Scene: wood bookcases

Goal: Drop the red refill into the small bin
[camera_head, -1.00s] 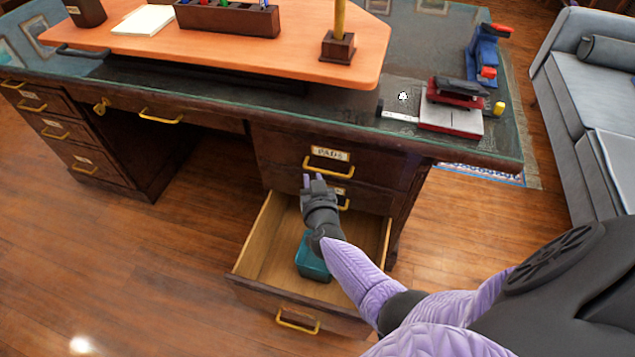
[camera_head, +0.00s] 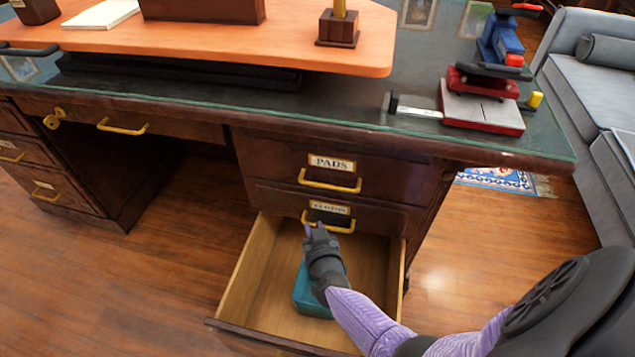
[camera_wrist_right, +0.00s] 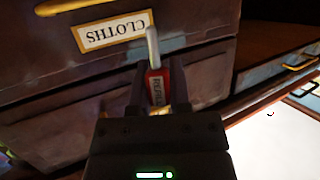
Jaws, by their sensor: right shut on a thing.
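My right gripper (camera_head: 315,231) is above the open bottom drawer, in front of the closed drawers. In the wrist view it is shut on the red refill (camera_wrist_right: 157,82), a small red body with a pale label and a thin grey-white upper part between the fingers. In the head view the refill is hidden or too small to make out. A small teal bin (camera_head: 307,298) stands inside the drawer (camera_head: 262,287), below my right gripper and partly covered by my forearm. My left gripper is not in view.
The closed drawer labelled PADS (camera_head: 285,168) and another labelled drawer (camera_head: 285,205) sit just above the open one. The desk top (camera_head: 350,105) overhangs them. A grey sofa (camera_head: 590,95) stands at the right. Open wooden floor lies left of the drawer.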

